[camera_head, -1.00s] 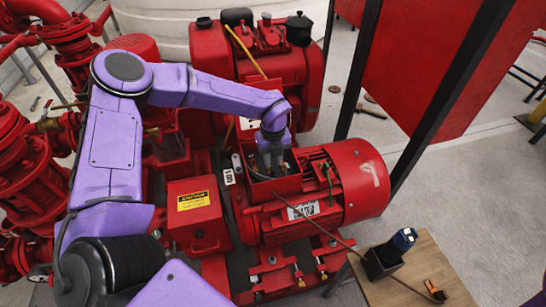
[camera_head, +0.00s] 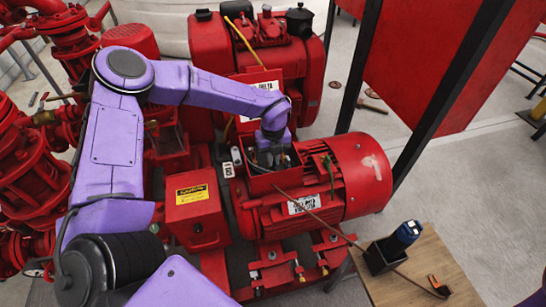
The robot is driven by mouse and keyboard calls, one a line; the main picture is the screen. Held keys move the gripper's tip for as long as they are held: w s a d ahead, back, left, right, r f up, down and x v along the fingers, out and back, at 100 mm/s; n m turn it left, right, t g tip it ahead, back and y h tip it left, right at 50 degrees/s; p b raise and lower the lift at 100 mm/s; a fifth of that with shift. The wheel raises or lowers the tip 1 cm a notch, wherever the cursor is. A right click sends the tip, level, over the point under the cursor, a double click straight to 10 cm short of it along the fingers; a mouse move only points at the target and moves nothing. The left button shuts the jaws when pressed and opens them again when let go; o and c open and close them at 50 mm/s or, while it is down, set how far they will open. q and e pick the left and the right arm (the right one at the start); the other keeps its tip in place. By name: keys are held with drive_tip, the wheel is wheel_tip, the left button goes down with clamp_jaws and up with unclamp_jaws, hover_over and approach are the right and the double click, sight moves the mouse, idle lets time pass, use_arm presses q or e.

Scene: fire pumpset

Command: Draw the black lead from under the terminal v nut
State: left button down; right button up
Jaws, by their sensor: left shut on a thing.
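My left gripper (camera_head: 273,157) reaches down into the open red terminal box (camera_head: 274,184) on top of the red motor (camera_head: 335,186). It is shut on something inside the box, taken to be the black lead. The lead and the terminal v nut are too small and too hidden by the gripper and the box walls to make out. A dark cable curve shows at the left inside the box. My right gripper is not in view.
A thin brown cable (camera_head: 322,217) runs from the box toward a wooden table (camera_head: 425,270) with a black holder (camera_head: 380,257) and a blue-topped tool (camera_head: 408,232). A red box with a yellow label (camera_head: 193,193) stands left of the motor. A black post (camera_head: 362,70) rises behind.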

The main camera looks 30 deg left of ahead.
use_arm(q)
drive_tip(key=shift+s+d, duration=0.8)
drive_tip(key=shift+d, duration=0.15)
drive_tip(key=shift+r, duration=0.15)
wheel_tip(320, 180, up, 10)
drive_tip(key=p, duration=0.8)
